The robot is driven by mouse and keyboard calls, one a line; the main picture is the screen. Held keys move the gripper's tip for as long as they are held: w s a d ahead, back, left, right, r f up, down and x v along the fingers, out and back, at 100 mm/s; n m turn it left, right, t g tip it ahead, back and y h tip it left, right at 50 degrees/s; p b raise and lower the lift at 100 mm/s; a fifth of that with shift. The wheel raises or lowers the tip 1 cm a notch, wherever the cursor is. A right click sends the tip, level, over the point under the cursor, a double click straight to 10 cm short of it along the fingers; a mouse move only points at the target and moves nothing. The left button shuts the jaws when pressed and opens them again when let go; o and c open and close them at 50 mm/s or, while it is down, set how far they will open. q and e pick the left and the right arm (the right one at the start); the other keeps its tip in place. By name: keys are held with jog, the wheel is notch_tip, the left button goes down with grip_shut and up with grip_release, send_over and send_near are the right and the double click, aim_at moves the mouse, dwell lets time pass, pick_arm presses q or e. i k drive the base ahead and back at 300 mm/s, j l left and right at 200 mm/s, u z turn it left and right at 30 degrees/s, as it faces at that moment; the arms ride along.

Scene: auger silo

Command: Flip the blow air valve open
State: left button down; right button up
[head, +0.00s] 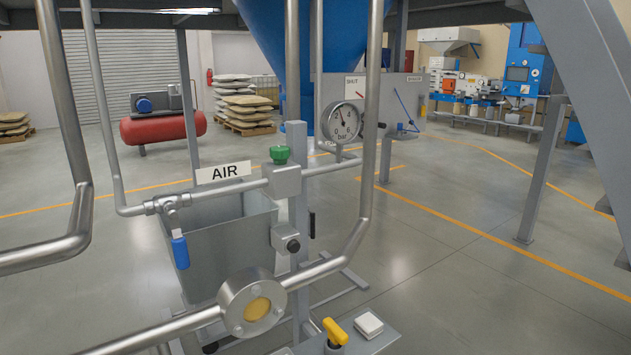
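In the head view, a pipe marked with a white AIR sign (223,172) runs across the middle. At its left part sits a small metal valve (168,204). Its blue-gripped lever (180,252) hangs straight down, across the line of the pipe. A green knob (280,155) tops a grey block further right on the same pipe, and a round bar gauge (342,122) stands beyond it. Neither of my grippers is in view, so nothing is seen touching the lever.
Thick bent metal pipes (75,215) cross the foreground left and centre. A round sight glass (255,308) sits low in the centre. A yellow handle (335,330) and white button box (368,325) are at the bottom. A grey bin (215,255) stands behind the lever. Floor at right is clear.

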aim_at(179, 243)
jog(key=i+l, duration=0.1)
jog(key=l, duration=0.5)
jog(key=i+l+u, duration=0.1)
jog(key=l, duration=0.5)
jog(key=i+l, duration=0.1)
jog(key=l, duration=0.55)
